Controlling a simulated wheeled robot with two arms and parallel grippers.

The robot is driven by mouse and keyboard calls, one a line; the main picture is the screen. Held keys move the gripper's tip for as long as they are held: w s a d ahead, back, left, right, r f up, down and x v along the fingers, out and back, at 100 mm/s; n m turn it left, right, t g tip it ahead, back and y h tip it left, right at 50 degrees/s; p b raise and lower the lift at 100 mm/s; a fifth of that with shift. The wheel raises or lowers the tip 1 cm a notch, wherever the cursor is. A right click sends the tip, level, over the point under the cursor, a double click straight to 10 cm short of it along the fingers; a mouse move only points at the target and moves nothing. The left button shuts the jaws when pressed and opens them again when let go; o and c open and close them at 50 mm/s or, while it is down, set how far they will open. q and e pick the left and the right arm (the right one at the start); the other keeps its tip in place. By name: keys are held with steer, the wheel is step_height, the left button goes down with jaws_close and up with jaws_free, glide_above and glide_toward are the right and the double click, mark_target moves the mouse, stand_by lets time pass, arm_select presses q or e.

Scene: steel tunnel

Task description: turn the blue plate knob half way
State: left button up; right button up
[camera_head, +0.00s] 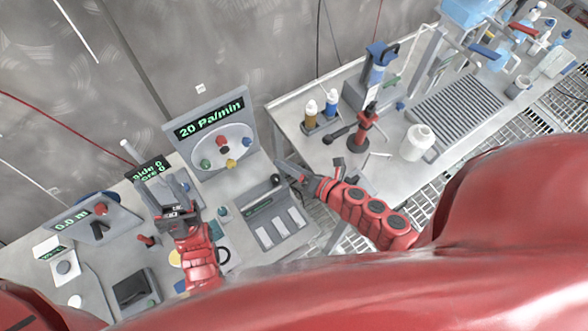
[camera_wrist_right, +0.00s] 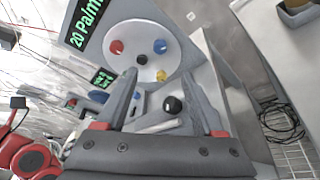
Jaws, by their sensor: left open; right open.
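The round white plate (camera_head: 218,151) stands on an upright grey panel that reads "20 Pa/min". It also shows in the right wrist view (camera_wrist_right: 139,33). There the blue plate knob (camera_wrist_right: 160,46) is at the plate's right, with a red knob (camera_wrist_right: 117,46) to its left and a yellow knob (camera_wrist_right: 160,75) below. My right gripper (camera_head: 283,171) is open and empty, to the lower right of the plate and apart from it. In its wrist view a black knob (camera_wrist_right: 173,105) shows between the spread fingers. My left gripper (camera_head: 163,188) is open over the left panels, away from the plate.
A sloped console (camera_head: 262,208) lies below the plate. A panel with a red knob (camera_head: 101,209) is at the left. A gap separates the two tables.

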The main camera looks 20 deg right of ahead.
steer(key=shift+v, duration=0.95)
steer(key=shift+f, duration=0.1)
